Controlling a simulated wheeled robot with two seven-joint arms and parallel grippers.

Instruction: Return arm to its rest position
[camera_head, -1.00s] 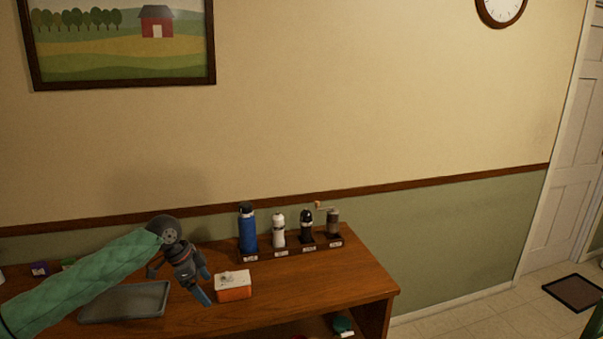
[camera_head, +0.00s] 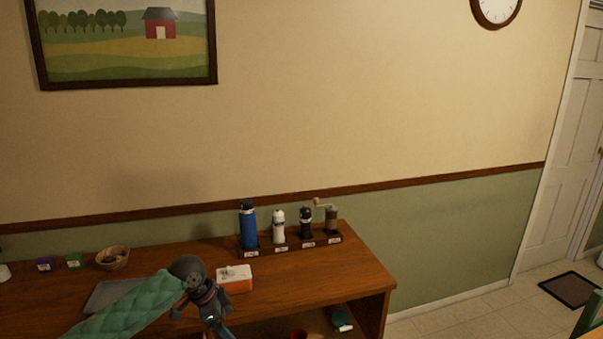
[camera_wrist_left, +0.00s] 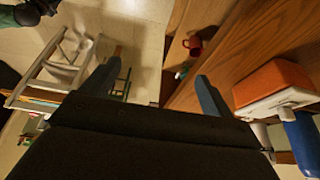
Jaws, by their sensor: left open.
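My left arm in its green quilted sleeve reaches in from the lower left of the head view. Its left gripper (camera_head: 217,327) hangs low at the table's front edge, pointing down, with the fingertips partly cut off by the picture's bottom edge. In the left wrist view the two blue-grey fingers (camera_wrist_left: 158,85) stand wide apart with nothing between them. The orange and white box (camera_head: 236,279) sits on the table just behind and right of the gripper; it also shows beside the right finger in the wrist view (camera_wrist_left: 272,84). My right gripper cannot be made out.
The wooden table (camera_head: 330,268) holds a rack with a blue bottle (camera_head: 248,228) and several grinders. A grey tray (camera_head: 105,295) is partly behind my arm; a bowl (camera_head: 112,259) stands behind it. A red mug (camera_wrist_left: 193,44) is on the lower shelf. Floor lies right of the table.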

